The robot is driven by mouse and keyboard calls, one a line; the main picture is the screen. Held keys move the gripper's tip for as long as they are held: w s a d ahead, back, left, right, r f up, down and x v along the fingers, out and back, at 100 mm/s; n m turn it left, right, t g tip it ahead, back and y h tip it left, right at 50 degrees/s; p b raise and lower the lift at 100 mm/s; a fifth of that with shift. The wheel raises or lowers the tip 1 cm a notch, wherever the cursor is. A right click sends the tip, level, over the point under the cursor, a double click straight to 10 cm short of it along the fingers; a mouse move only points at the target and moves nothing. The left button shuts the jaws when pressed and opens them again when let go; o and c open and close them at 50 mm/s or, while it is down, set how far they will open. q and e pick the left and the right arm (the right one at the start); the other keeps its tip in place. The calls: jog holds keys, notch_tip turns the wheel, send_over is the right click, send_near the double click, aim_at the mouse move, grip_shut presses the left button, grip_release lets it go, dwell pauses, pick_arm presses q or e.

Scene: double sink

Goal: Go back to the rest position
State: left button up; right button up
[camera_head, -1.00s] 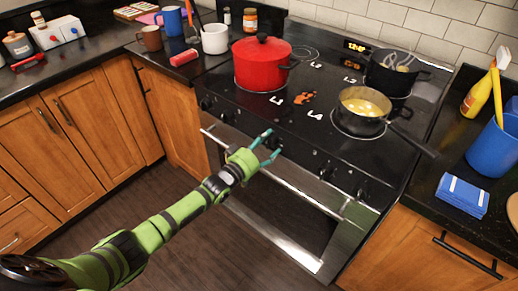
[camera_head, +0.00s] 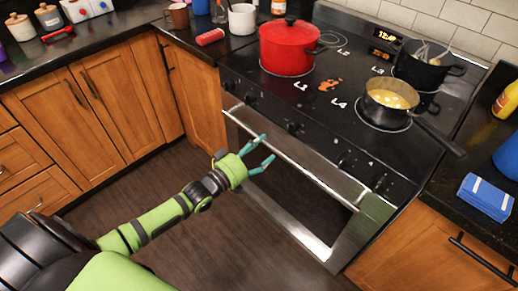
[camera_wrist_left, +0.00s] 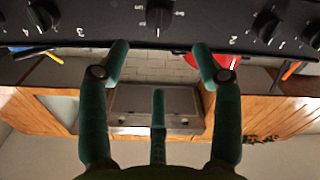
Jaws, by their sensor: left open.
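My left gripper (camera_head: 260,157) is open and empty in the head view, in front of the stove's front edge. In the left wrist view its green fingers (camera_wrist_left: 160,75) are spread with nothing between them, and a row of stove knobs (camera_wrist_left: 158,14) shows beyond them. I cannot tell whether a finger touches the oven handle (camera_head: 290,160). My right gripper is not in view.
The stove (camera_head: 330,120) bears a red pot (camera_head: 287,50), a dark pan (camera_head: 391,105) of yellow food and a black pot (camera_head: 425,72). The pan's handle points toward the right counter, where blue sponges (camera_head: 486,197) lie. The floor (camera_head: 200,240) is clear.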

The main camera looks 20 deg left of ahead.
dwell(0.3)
pick_arm(q)
jog(key=s+a+f+g+y, duration=0.1)
jog(key=s+f+g+y, duration=0.3)
jog(key=f, duration=0.6)
jog(key=s+a+f+m+g+h, duration=0.1)
jog(key=s+a+f, duration=0.1)
jog(key=s+f, duration=0.6)
jog(key=s+a+f+g+y, duration=0.1)
jog(key=s+f+g+y, duration=0.2)
jog(key=f, duration=0.9)
jog(key=s+d+f+m+g, duration=0.1)
jog(key=s+f, duration=0.3)
jog(key=s, duration=0.6)
jog(key=s+d+f+m+g, duration=0.1)
jog(key=s+f+g, duration=0.3)
jog(key=s, duration=0.6)
jog(key=s+d+f+m+g, duration=0.1)
jog(key=s+d+f+g, duration=0.1)
jog(key=s+f, duration=0.4)
jog(key=s+g, duration=0.1)
jog(key=s, duration=0.3)
jog(key=shift+s+d+m, duration=0.2)
jog(key=shift+d+m, duration=0.2)
